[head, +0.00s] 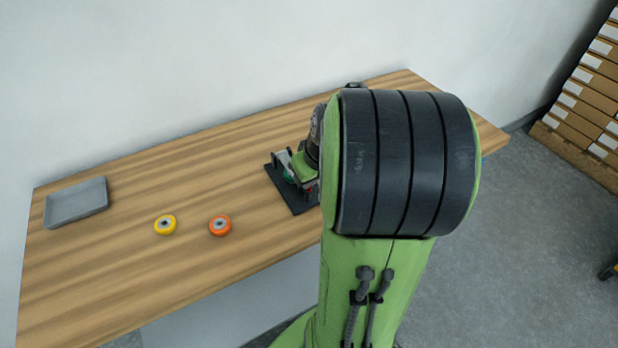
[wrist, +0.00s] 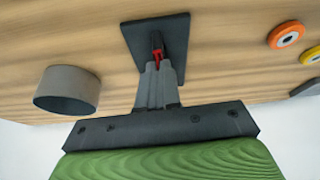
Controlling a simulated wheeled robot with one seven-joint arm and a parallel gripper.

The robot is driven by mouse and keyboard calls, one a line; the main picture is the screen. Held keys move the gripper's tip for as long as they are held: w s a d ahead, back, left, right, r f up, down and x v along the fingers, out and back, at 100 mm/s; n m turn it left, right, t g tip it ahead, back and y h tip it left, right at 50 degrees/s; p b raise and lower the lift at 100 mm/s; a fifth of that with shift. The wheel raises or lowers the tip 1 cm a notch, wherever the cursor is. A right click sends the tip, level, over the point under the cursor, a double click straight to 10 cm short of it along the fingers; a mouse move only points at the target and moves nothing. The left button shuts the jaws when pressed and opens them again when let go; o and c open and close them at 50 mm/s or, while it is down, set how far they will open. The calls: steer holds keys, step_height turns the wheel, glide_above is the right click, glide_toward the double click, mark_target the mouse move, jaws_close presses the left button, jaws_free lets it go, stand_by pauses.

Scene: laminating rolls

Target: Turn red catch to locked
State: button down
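The red catch (wrist: 157,58) shows in the wrist view as a small red piece at the tips of my gripper (wrist: 157,66). The two grey fingers are close together with the red piece between their tips, so the gripper looks shut on it. The catch belongs to a dark device on a black base plate (wrist: 175,35). In the head view the black base plate (head: 297,203) stands on the table, and a bit of red (head: 310,189) shows beside my arm. My arm hides the fingers there, and the catch's angle cannot be told.
An orange roll (head: 220,225) and a yellow roll (head: 165,225) lie on the wooden table (head: 130,275) left of the device. A grey tray (head: 76,203) is at the far left. A grey cylinder (wrist: 67,92) stands near my gripper in the wrist view.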

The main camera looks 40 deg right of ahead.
steer(key=shift+m, duration=0.4)
steer(key=c, duration=1.3)
jaws_free()
steer(key=shift+c, duration=0.2)
steer(key=p+v, duration=0.5)
steer(key=v, duration=1)
steer(key=shift+s+a+r, duration=0.2)
steer(key=shift+a+r, duration=0.1)
steer(key=shift+r, duration=0.05)
steer(key=s+a+n+t+y+p, duration=0.1)
steer(key=s+a+n+p, duration=0.2)
steer(key=a, duration=1.5)
steer(key=shift+s+r, duration=0.4)
steer(key=shift+s, duration=0.5)
